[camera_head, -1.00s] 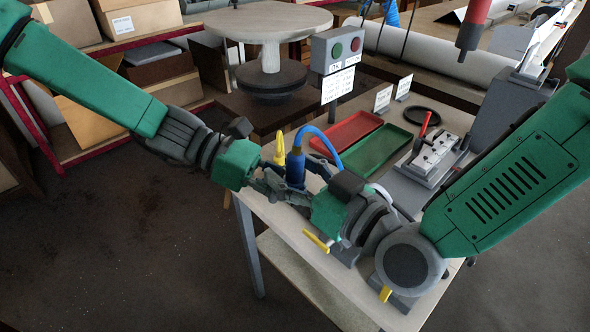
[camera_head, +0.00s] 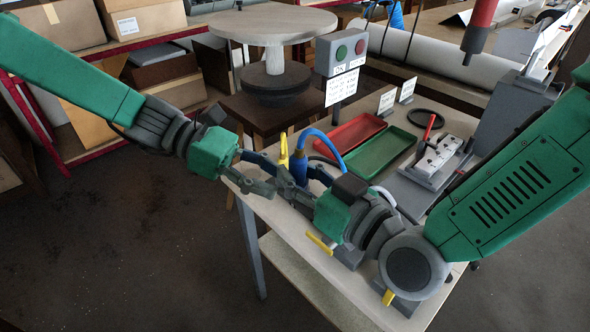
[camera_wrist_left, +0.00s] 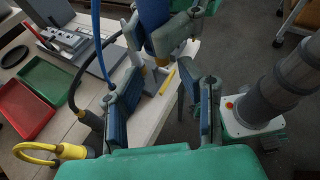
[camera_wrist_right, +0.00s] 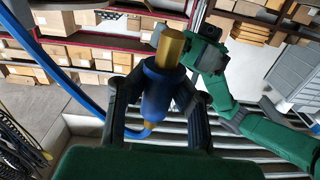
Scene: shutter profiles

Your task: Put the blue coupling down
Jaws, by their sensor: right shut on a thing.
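The blue coupling (camera_head: 298,171) is upright above the near edge of the workbench, with a blue hose arching from its top. My right gripper (camera_head: 302,186) is shut on it. In the right wrist view the coupling (camera_wrist_right: 156,95) sits between the two fingers, with a brass end showing. My left gripper (camera_head: 264,173) is just left of the coupling, fingers apart and empty. In the left wrist view the gap between its fingers (camera_wrist_left: 163,100) is clear. Whether the coupling's lower end touches anything is hidden.
The workbench (camera_head: 305,240) carries a red tray (camera_head: 350,133), a green tray (camera_head: 380,150) and a clamp fixture (camera_head: 437,155). A two-button box (camera_head: 341,50) stands behind. A yellow hooked part (camera_head: 284,150) is close behind the left gripper. Floor is open on the left.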

